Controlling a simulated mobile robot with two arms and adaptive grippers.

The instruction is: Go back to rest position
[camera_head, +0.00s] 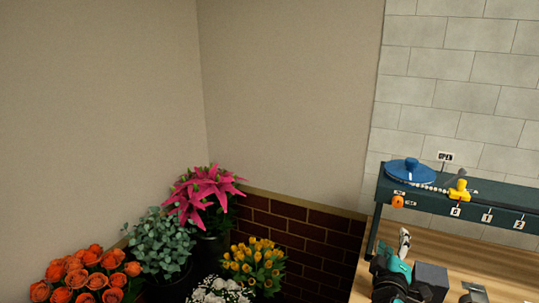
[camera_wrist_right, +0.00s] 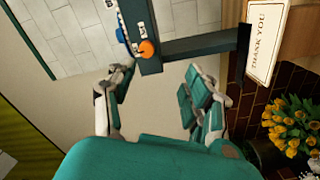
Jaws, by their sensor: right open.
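My right gripper (camera_head: 396,248) shows at the lower right of the head view, above the wooden worktop and in front of the dark shelf's left end. In the right wrist view its two fingers (camera_wrist_right: 160,88) are spread apart with nothing between them. My left gripper is in neither view.
The dark green shelf (camera_head: 450,205) carries a blue round object (camera_head: 410,171) and a yellow item (camera_head: 459,191). The wooden worktop (camera_head: 480,262) lies below. Orange roses (camera_head: 85,277), pink lilies (camera_head: 205,195) and yellow tulips (camera_head: 254,262) stand at left. A "THANK YOU" card (camera_wrist_right: 262,40) shows in the wrist view.

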